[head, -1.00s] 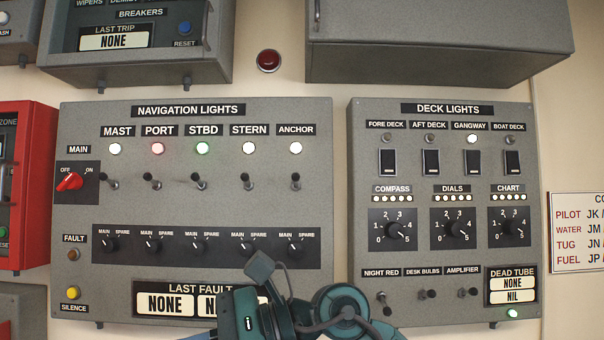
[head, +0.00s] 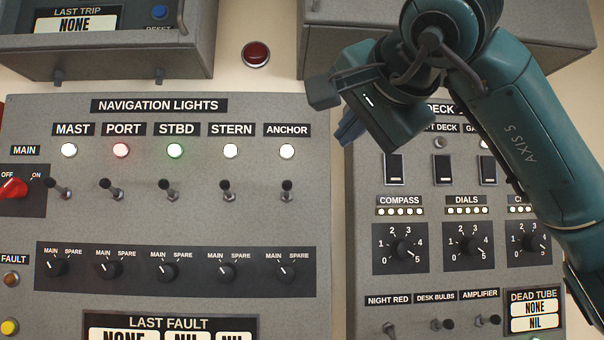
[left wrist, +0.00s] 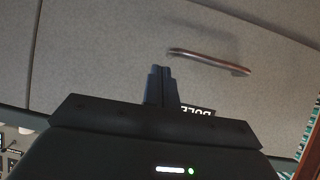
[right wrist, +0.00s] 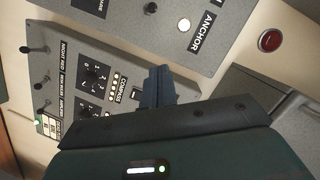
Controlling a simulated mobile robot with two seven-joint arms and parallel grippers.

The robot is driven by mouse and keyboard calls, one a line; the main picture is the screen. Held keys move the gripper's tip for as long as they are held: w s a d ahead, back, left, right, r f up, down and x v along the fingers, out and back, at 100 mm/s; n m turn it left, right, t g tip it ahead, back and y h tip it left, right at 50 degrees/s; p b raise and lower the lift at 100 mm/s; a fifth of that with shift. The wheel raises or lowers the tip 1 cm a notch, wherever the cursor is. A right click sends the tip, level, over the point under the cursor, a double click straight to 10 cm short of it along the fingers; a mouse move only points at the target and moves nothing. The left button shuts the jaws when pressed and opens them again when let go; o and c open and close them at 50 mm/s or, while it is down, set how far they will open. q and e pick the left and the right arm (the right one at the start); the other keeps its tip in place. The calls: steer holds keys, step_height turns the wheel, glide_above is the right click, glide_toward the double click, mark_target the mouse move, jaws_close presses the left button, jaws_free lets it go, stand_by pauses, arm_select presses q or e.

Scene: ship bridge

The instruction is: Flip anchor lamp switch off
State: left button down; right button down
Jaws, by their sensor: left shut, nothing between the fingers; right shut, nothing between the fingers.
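The anchor switch (head: 287,190) is a small toggle under the ANCHOR label on the navigation lights panel (head: 190,225). Its lever tilts up in the head view. The anchor lamp (head: 287,151) above it glows white, and also shows in the right wrist view (right wrist: 184,25). My right gripper (head: 348,132) is shut and empty, up and right of the anchor switch, in front of the gap between the two panels and apart from the switch. Its closed fingers also show in the right wrist view (right wrist: 158,86). My left gripper (left wrist: 160,85) is shut and empty, facing a grey cabinet.
The mast, port, starboard and stern toggles (head: 228,191) stand in a row left of the anchor switch. Rotary knobs (head: 284,271) sit below. The deck lights panel (head: 366,275) is at the right, partly behind my right arm. A red button (head: 256,54) is above.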

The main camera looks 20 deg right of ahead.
glide_above(287, 191)
steer(key=s+d, duration=0.5)
steer(key=f, duration=0.2)
arm_select(q)
steer(key=shift+w+d+b, duration=0.15)
steer(key=shift+b, duration=0.4)
arm_select(e)
steer(key=a+f, duration=0.1)
steer(key=w+a+f, duration=0.1)
steer(key=a, duration=0.1)
steer(key=shift+a+f, duration=0.15)
steer(key=shift+a, duration=0.15)
arm_select(q)
steer(key=shift+f, duration=0.15)
arm_select(e)
steer(key=shift+d, duration=0.1)
